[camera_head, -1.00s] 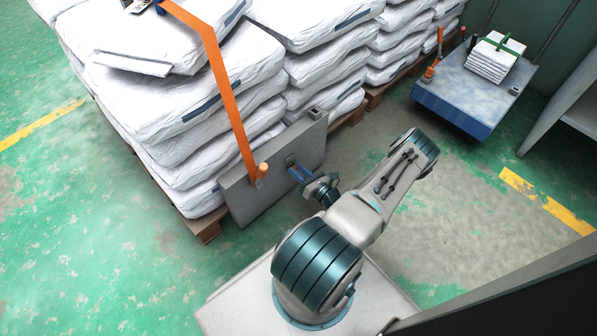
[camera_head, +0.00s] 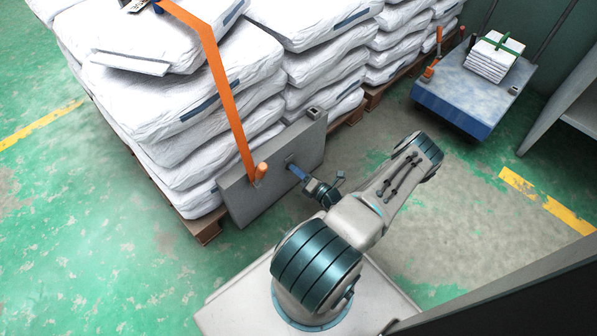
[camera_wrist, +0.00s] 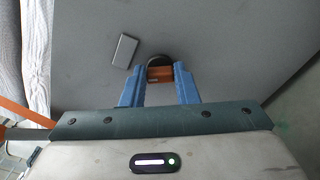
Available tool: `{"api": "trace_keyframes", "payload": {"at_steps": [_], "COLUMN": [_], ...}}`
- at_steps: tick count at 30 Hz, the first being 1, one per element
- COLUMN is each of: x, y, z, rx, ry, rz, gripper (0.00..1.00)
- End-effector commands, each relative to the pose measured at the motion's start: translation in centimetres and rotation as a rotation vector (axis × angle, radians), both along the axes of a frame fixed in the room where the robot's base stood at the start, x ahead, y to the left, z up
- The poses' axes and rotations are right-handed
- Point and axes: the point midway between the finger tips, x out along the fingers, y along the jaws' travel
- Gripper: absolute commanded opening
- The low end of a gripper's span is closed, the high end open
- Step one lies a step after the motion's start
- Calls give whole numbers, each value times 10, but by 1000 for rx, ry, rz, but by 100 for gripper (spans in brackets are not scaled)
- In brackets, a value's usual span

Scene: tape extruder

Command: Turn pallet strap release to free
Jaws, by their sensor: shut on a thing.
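A grey upright panel (camera_head: 240,195) stands against the front of the nearest sack pallet. My gripper (camera_head: 292,168) reaches its face from the right, with the fingertips at the panel. In the wrist view my gripper (camera_wrist: 159,74) has its two blue fingers closed on the strap release (camera_wrist: 159,74), a small orange-brown piece with a dark rounded top. The fingers hide its sides. In the head view the release is hidden by the fingers. An orange strap (camera_head: 225,90) runs down from the sacks to an orange peg (camera_head: 262,169) on the panel.
A small grey plate (camera_wrist: 125,51) sits on the panel beside the release. White sacks (camera_head: 190,100) are stacked on a wooden pallet (camera_head: 205,230). A blue cart (camera_head: 450,105) stands at the back right. Open floor (camera_head: 460,220) lies right of my arm.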

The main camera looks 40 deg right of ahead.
Motion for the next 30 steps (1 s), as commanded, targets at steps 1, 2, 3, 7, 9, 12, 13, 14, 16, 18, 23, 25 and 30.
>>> {"api": "trace_keyframes", "payload": {"at_steps": [1, 2, 3, 7, 9, 12, 13, 14, 16, 18, 23, 25, 30], "x": [-1, -1, -1, -2, -2, -2, -2, -2, -2, -1, -1, -1, -13], "y": [1, 1, 1, 1, 1, 1, 1, 1, 1, 1, 1, 1, -1], "z": [-1, -1, -1, -1, -1, -1, -1, -1, -1, -1, -1, 0, 1], "rx": [8, 11, 14, 17, 17, 16, 16, 16, 16, 16, 15, 15, 15], "ry": [4, 5, 5, 5, 5, 5, 5, 5, 6, 4, 4, 3, 3], "rz": [2, 2, 2, 2, 2, 2, 2, 2, 2, 2, 2, 1, -2], "gripper": [4, 4, 4, 4, 4, 4, 4, 4, 41, 49, 49, 49, 49]}}
